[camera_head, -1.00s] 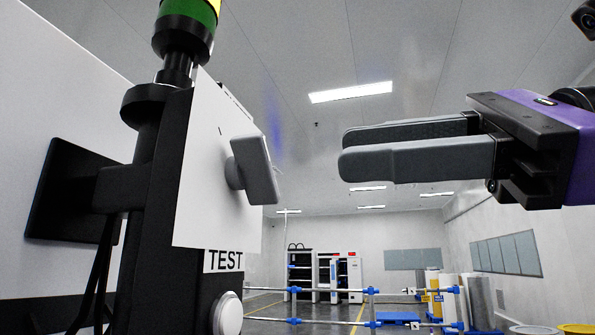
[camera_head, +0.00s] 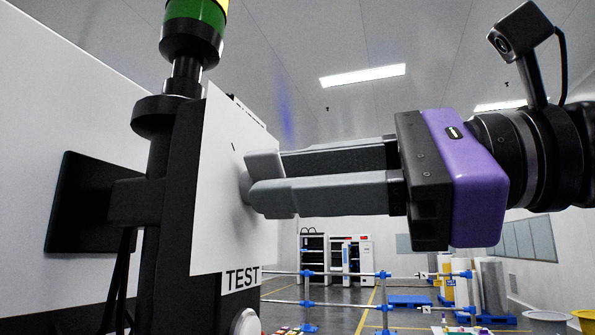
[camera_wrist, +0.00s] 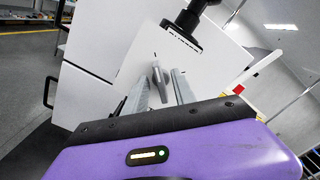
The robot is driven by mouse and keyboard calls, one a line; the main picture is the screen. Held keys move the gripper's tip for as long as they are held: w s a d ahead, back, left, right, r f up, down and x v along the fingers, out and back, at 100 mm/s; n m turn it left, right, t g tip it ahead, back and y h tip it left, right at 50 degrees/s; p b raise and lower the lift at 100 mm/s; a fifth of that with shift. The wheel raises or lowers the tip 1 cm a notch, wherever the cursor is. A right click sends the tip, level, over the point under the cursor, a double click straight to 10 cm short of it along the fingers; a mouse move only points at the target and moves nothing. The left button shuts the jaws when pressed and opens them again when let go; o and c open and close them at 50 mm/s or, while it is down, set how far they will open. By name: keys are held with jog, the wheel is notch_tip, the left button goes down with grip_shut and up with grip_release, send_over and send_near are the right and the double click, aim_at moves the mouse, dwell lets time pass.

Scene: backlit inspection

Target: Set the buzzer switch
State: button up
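The buzzer switch is a grey rotary knob (camera_head: 263,163) with a bar handle on the white panel (camera_head: 215,205) at left in the head view. My gripper (camera_head: 268,180) reaches in from the right with its two grey fingers at the knob, hiding part of it. In the wrist view the knob (camera_wrist: 160,77) lies between the fingertips of my gripper (camera_wrist: 161,80), with a gap visible on each side. The fingers are apart, around the handle and not closed on it. The handle looks tilted in the wrist view.
A TEST label (camera_head: 242,277) and a round white button (camera_head: 245,322) sit below the panel. A green signal lamp (camera_head: 194,30) on a black post stands above. Shelves (camera_head: 328,258) and blue-jointed rails stand far behind. The space right of the panel is otherwise free.

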grip_shut()
jog(key=shift+f+m+b, duration=0.1)
jog(key=shift+m+b, duration=0.2)
jog(key=shift+w+d+m+b, duration=0.1)
jog(key=shift+w+m+b, duration=0.05)
jog(key=shift+m+b, duration=2.35)
jog(key=shift+w+d+m+b, duration=0.1)
jog(key=shift+m+b, duration=1.55)
jog(key=shift+m, duration=1.65)
jog(key=shift+w+m+b, duration=0.15)
jog(key=shift+m+b, duration=1.9)
jog(key=shift+m, duration=0.85)
grip_release()
